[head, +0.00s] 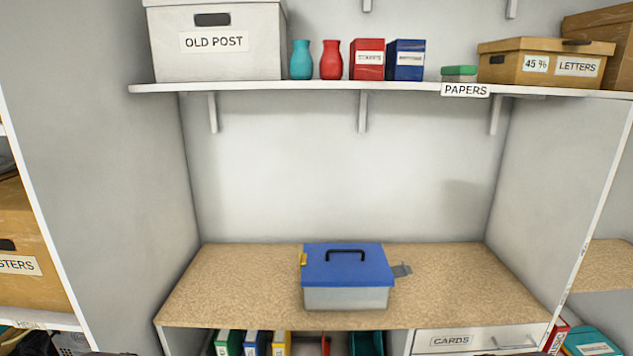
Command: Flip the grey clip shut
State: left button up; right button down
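A box with a grey body (345,298) and a blue lid (347,263) stands on the speckled worktop. Its lid is down and carries a black handle (346,251). The grey clip (402,270) is at the box's right side and sticks outward, away from the wall of the box. A yellow clip (303,259) is on the left side and lies close against the box at the lid's edge.
The tan worktop (240,285) is clear on both sides of the box, with walls left and right. A shelf (330,87) above holds boxes and vases. Below are several binders (254,343) and a drawer marked CARDS (465,341).

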aim_at(402, 270)
jog(key=i+l, duration=0.2)
jog(key=l, duration=0.15)
jog(key=i+l, duration=0.2)
jog(key=l, duration=0.15)
jog(key=i+l, duration=0.2)
jog(key=l, duration=0.15)
jog(key=i+l, duration=0.2)
jog(key=l, duration=0.15)
jog(key=k+l+z, duration=0.1)
jog(key=l, duration=0.65)
jog(key=k+l+z, duration=0.1)
jog(key=l, duration=0.7)
